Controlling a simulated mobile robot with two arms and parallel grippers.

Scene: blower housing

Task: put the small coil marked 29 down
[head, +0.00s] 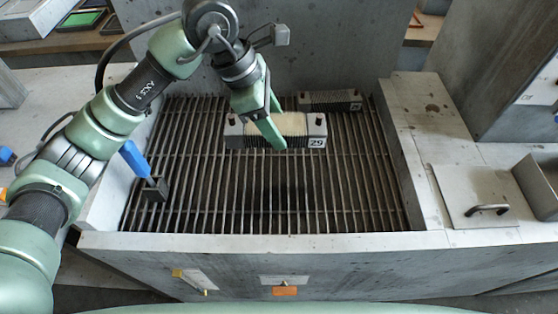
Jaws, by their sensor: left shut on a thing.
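The fingers hide part of the windings. A dark patch shows on the grating in front of the coil; I cannot tell for certain whether the coil touches the bars. My right gripper is not in view.
A similar coil (330,100) lies behind and to the right, close to the back wall. A blue-handled tool (143,170) stands at the grating's left side. Concrete walls surround the grating. Its front and right parts are clear. A plate with a handle (478,194) lies on the right ledge.

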